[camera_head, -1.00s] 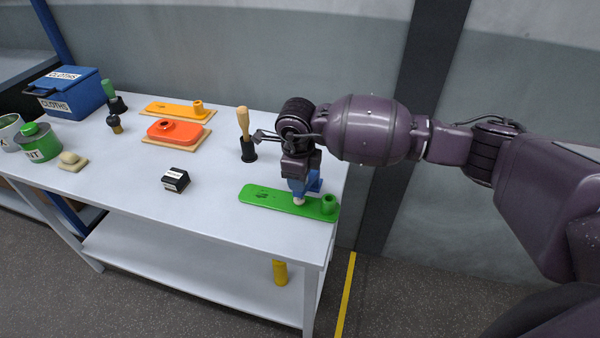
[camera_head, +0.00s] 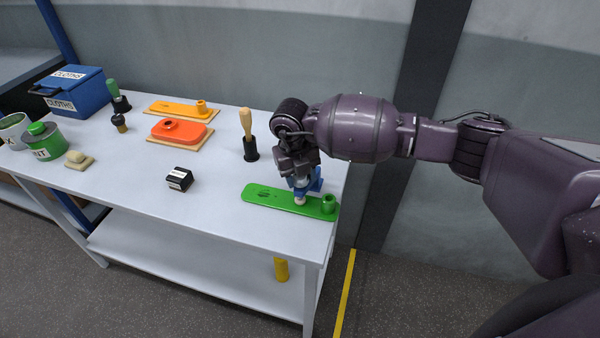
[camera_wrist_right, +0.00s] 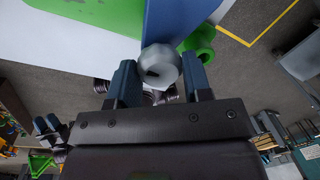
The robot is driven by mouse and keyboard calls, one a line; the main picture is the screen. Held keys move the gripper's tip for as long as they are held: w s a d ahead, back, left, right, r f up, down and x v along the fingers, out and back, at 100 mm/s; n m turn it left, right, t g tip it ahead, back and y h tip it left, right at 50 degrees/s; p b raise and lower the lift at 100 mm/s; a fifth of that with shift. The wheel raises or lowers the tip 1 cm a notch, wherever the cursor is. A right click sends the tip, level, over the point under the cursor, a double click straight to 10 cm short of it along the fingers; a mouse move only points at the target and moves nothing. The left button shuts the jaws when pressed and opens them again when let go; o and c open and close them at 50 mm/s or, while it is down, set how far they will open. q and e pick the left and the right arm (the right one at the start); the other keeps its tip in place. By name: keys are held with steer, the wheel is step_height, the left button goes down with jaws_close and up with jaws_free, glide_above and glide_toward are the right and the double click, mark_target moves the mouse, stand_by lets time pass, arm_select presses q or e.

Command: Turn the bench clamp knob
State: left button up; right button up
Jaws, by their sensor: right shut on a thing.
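The bench clamp is a blue body (camera_head: 314,184) with a pale round knob (camera_head: 300,200), on a long green plate (camera_head: 265,197) at the table's near right edge. The knob shows larger in the right wrist view (camera_wrist_right: 160,66), beside the blue body (camera_wrist_right: 178,20). My right gripper (camera_head: 302,187) comes down over the clamp; in its wrist view its two dark fingers sit on either side of the knob, shut on it. A small dark two-pronged shape (camera_wrist_right: 47,125) at lower left there may be my left gripper; its state is unclear.
A wood-handled tool in a black holder (camera_head: 248,135) stands behind the plate. A black labelled box (camera_head: 179,179), an orange block (camera_head: 179,130), a yellow plate (camera_head: 175,108) and a blue cloths box (camera_head: 78,92) stand farther left. The table's front middle is clear.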

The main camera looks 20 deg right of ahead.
steer(key=m, duration=0.3)
steer(key=m+p, duration=0.1)
steer(key=shift+w+r, duration=0.2)
steer(key=shift+r, duration=0.1)
steer(key=shift+m, duration=0.5)
steer(key=shift+m+g, duration=0.3)
steer(key=o, duration=0.8)
steer(key=shift+s+f, duration=0.1)
steer(key=shift+o, duration=0.6)
steer(key=shift+f, duration=0.1)
